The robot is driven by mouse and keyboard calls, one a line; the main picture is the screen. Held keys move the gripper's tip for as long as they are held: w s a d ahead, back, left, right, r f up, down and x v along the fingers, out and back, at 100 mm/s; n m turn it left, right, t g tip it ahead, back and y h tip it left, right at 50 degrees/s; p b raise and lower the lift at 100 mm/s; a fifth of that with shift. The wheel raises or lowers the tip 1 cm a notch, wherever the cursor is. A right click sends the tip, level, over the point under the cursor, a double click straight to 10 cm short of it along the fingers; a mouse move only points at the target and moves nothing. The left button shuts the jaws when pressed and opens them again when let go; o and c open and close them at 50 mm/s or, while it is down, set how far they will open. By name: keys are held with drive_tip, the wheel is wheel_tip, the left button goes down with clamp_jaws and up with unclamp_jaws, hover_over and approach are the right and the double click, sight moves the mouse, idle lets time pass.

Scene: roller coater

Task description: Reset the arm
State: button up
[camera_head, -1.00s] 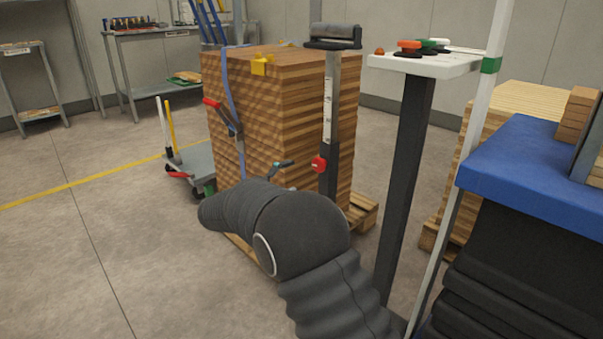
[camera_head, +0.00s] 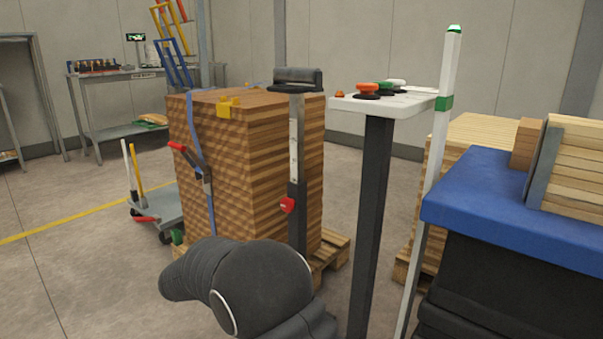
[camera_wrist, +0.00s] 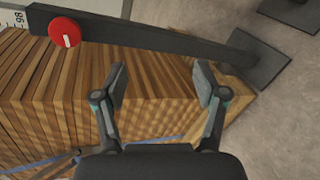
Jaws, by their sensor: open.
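My gripper (camera_wrist: 160,87) is open in the wrist view, with nothing between its two fingers. It points toward the strapped wood stack (camera_wrist: 50,110) and a dark post (camera_wrist: 150,36) with a round red knob (camera_wrist: 66,32). In the head view my dark-covered arm (camera_head: 262,285) reaches up from the bottom middle, in front of the wood stack (camera_head: 240,150). The gripper itself does not show in the head view; it is hidden behind the arm.
A roller-topped post (camera_head: 297,150) stands close by the stack. Right of it are a button pedestal (camera_head: 372,210), a white pole (camera_head: 432,160) and a blue-topped table (camera_head: 480,195) with boards. A small cart (camera_head: 155,210) stands left. Floor (camera_head: 90,270) at the left is clear.

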drive_tip(key=s+d+r+m+g+y+p, duration=0.2)
drive_tip(key=s+d+m+g+y, duration=0.45)
drive_tip(key=s+d, duration=0.95)
drive_tip(key=s+d+r+m+y+p, duration=0.1)
drive_tip(key=s+d+r+m+p, duration=0.2)
drive_tip(key=s+d+r, duration=0.4)
drive_tip(key=s+d+r+m+t+y+p, duration=0.1)
drive_tip(key=s+d+r+m+y+p, duration=0.1)
drive_tip(key=s+d+r, duration=0.4)
drive_tip(key=s+r+m+p, duration=0.1)
drive_tip(key=s+r+m, duration=0.1)
drive_tip(key=s, duration=0.5)
drive_tip(key=shift+d+r, duration=0.35)
drive_tip(key=shift+r, duration=0.1)
